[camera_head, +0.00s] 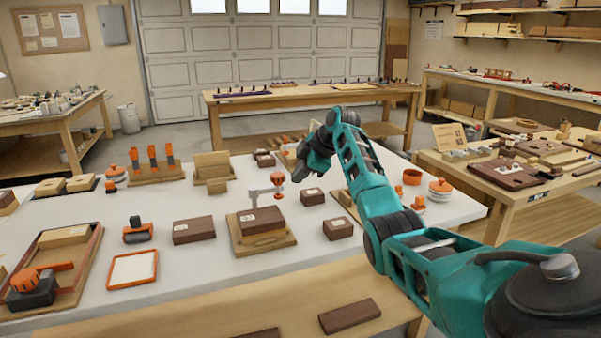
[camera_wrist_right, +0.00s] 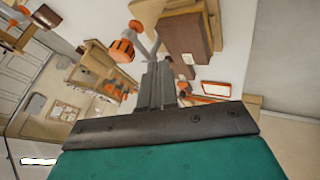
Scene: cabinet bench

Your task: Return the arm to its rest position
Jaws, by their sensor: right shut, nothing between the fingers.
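My right arm (camera_head: 372,205), teal and black, reaches in from the lower right and is bent up over the white-topped bench (camera_head: 190,285). Its wrist (camera_head: 318,145) is raised above the bench's far right part. In the right wrist view, my right gripper (camera_wrist_right: 157,72) has its grey fingers together with nothing between them. Beyond the fingers, that view shows an orange-knobbed clamp (camera_wrist_right: 122,48) and a dark wooden block (camera_wrist_right: 187,35), apparently clear of the fingers. My left gripper is not in view.
The clamp (camera_head: 277,180) stands behind a dark block (camera_head: 260,220) on a wooden board. Small dark blocks (camera_head: 338,228) lie near the arm. Orange-lidded jars (camera_head: 440,190) stand right of it. A side table (camera_head: 540,205) is further right. Bare bench top shows at front centre.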

